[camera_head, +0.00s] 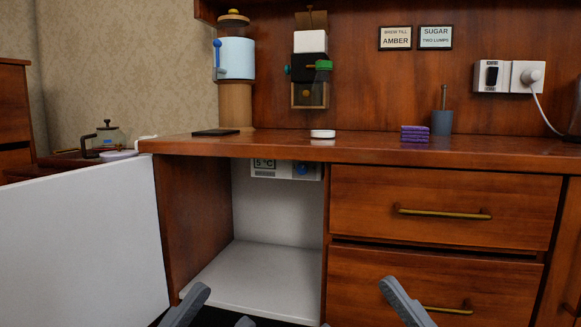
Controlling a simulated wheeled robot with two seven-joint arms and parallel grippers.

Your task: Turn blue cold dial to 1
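The panel's display reads 5 °C. The dial's markings are too small to read. My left gripper (224,304) is at the bottom edge, low in front of the compartment, with its fingers apart and nothing seen between them. My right gripper (404,302) shows only as one grey finger in front of the lower drawer. Both are well below the dial and apart from it.
The white cabinet door (80,245) stands open at the left. The compartment (265,270) is empty. Drawers with brass handles (445,213) are to its right. The countertop (370,146) above holds a white puck (323,134), purple stack (415,134) and grinder (235,58).

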